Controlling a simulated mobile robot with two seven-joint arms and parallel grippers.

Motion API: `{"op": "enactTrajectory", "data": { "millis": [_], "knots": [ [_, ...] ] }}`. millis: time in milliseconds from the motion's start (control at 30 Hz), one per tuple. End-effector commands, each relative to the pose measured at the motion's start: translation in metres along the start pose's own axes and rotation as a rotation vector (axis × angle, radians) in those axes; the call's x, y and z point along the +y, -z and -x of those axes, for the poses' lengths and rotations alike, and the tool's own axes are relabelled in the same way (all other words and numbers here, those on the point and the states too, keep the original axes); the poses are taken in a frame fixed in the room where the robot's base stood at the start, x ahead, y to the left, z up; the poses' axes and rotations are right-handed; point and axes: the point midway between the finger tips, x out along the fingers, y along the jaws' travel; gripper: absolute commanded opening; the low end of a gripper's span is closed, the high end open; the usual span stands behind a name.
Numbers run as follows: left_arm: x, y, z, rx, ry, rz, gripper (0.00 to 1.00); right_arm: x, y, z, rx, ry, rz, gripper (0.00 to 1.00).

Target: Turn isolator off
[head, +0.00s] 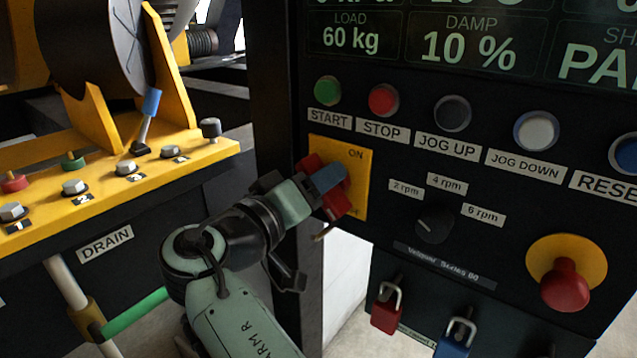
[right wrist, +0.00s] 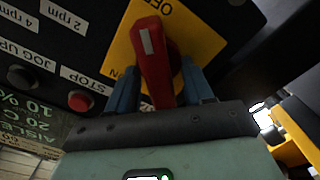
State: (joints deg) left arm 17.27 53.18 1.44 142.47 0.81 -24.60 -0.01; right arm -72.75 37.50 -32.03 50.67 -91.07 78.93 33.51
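The isolator is a red rotary handle (head: 336,203) on a yellow plate (head: 361,181) marked ON, low on the left of the black control panel. The right wrist view shows the red handle (right wrist: 155,60) with a white mark near its upper end, towards the OFF lettering on the plate (right wrist: 190,30). My right gripper (head: 328,180) is at the handle. Its blue fingers (right wrist: 163,90) stand on either side of the handle, with a gap visible at least on the right. In the head view the fingers hide part of the handle. My left gripper is not in view.
Above the isolator are the green START (head: 327,90) and red STOP (head: 383,99) buttons. A speed knob (head: 435,224) and a red emergency button (head: 565,285) lie to the right. Padlocks (head: 387,309) hang below. A yellow machine bed (head: 110,187) stands left.

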Motion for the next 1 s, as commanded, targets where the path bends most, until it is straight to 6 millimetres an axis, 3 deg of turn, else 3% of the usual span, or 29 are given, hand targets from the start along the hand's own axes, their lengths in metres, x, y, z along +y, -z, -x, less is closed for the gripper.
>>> {"op": "enactTrajectory", "data": {
  "millis": [233,367,800,1000],
  "knots": [
    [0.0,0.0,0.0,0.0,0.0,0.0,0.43,0.0,0.0,0.001,0.0,0.0,0.002,0.51],
    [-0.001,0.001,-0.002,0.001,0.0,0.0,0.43,-0.001,0.0,0.013,0.001,0.001,0.003,0.51],
    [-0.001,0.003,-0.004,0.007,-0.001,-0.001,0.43,0.0,0.001,0.106,0.003,0.002,0.001,0.51],
    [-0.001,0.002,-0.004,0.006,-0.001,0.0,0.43,0.0,0.0,0.129,0.0,0.0,0.0,0.51]
  ]
}}
